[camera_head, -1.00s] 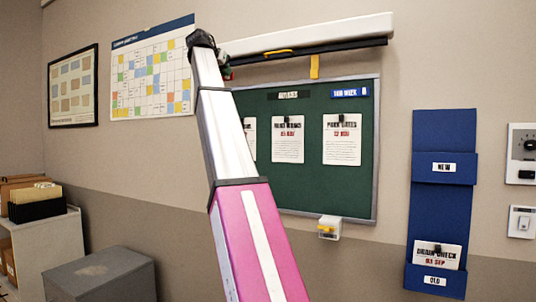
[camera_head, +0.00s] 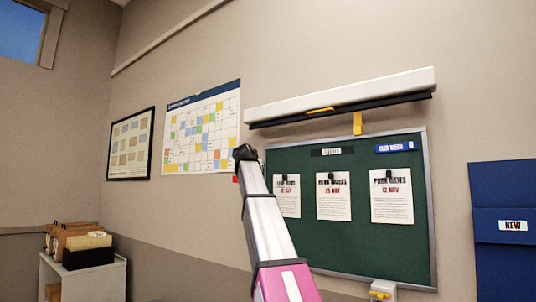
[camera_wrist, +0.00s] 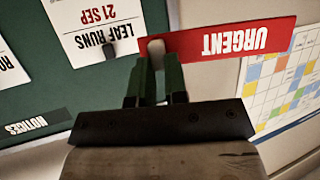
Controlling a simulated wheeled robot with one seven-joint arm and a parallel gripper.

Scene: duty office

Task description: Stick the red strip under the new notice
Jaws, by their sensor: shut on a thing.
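My gripper (camera_wrist: 153,72) is shut on a red strip (camera_wrist: 230,40) with white "URGENT" lettering, upside down in the wrist view. The strip reaches right from the fingers. In the head view my gripper (camera_head: 242,158) is at the board's upper left edge, its fingers mostly hidden; a small bit of the red strip (camera_head: 236,179) shows. The green board (camera_head: 375,245) bears three notices: "LEAF RUNS" (camera_head: 287,200) at left, a middle one (camera_head: 333,200) and "POND GATES" (camera_head: 391,200). The "LEAF RUNS" notice (camera_wrist: 88,20) is beside the strip in the wrist view. I cannot tell which is new.
A long white cover (camera_head: 345,93) juts out above the board, with a yellow tab (camera_head: 357,124) below it. A wall calendar (camera_head: 203,130) hangs left of my gripper. A small white box (camera_head: 382,290) is under the board. A blue "NEW" holder (camera_head: 505,255) is at right.

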